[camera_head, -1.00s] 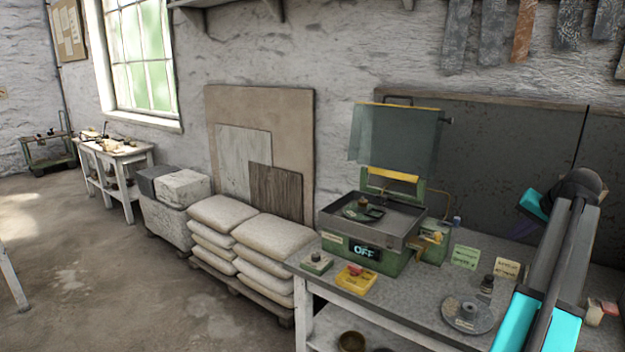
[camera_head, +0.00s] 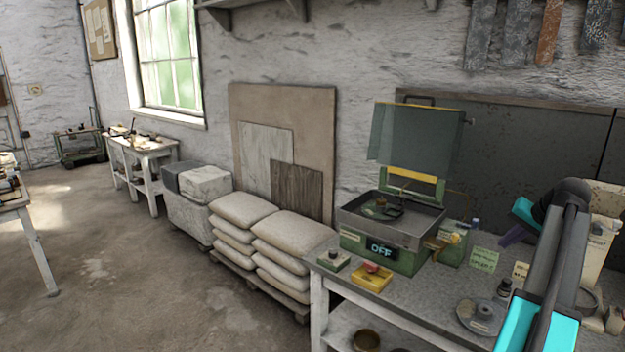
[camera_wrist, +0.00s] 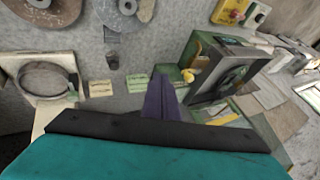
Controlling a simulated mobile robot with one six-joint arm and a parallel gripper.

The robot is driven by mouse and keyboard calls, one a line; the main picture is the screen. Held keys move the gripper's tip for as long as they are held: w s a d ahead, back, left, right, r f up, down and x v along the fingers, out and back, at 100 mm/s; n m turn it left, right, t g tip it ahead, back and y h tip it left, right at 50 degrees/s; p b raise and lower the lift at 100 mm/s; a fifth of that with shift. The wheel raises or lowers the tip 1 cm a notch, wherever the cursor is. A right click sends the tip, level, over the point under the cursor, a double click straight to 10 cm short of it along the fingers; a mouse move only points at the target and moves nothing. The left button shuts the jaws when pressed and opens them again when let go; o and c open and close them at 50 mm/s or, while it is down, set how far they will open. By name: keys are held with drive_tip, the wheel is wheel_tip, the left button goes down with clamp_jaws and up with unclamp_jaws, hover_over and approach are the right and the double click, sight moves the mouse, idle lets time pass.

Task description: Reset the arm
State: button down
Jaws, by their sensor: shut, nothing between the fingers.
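My arm rises at the right of the head view, with a cyan and dark grey link in front of the bench. My gripper (camera_head: 513,237) is at its far end, partly hidden behind the arm, above the back of the bench. In the wrist view my gripper (camera_wrist: 160,85) shows as purple fingers close together, with nothing between them. They point over the bench beside the green machine (camera_wrist: 225,75). The fingers look apart from the machine.
The green machine (camera_head: 385,258) reads OFF and its clear guard (camera_head: 415,135) is raised. A yellow box with a red button (camera_head: 372,277), a grey disc (camera_head: 480,316) and a small dark bottle (camera_head: 503,288) stand on the bench (camera_head: 425,300). Stacked sacks (camera_head: 290,229) and open floor lie left.

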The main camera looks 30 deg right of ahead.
drive_tip(key=w+a+f+n+g+y, duration=0.2)
drive_tip(key=w+a+f+n+y, duration=0.15)
drive_tip(key=w+a+f, duration=1.5)
drive_tip(key=w+a+f+n+g+y, duration=0.2)
drive_tip(key=a+f+n+g+y, duration=0.15)
drive_tip(key=a+f, duration=1.95)
drive_tip(key=s+a+f+n+g, duration=0.1)
drive_tip(key=s+a+f+g, duration=0.1)
drive_tip(key=s+a+f, duration=0.45)
drive_tip(key=s+a+f+n+g+h, duration=0.1)
drive_tip(key=s+a+f, duration=0.25)
drive_tip(key=a, duration=0.65)
drive_tip(key=s+a+f+n+g, duration=0.1)
drive_tip(key=s+a+f+g, duration=0.1)
drive_tip(key=s+a+f, duration=0.45)
drive_tip(key=s+a+f+n+g+h, duration=0.1)
drive_tip(key=s+a+f+h, duration=0.1)
drive_tip(key=s, duration=0.7)
drive_tip(key=s+a+f+n+g+h, duration=0.1)
drive_tip(key=s+a+f+n+h, duration=0.1)
drive_tip(key=s, duration=0.6)
drive_tip(key=shift+s+a+f, duration=0.3)
drive_tip(key=shift+s+f, duration=0.1)
drive_tip(key=shift+f, duration=0.05)
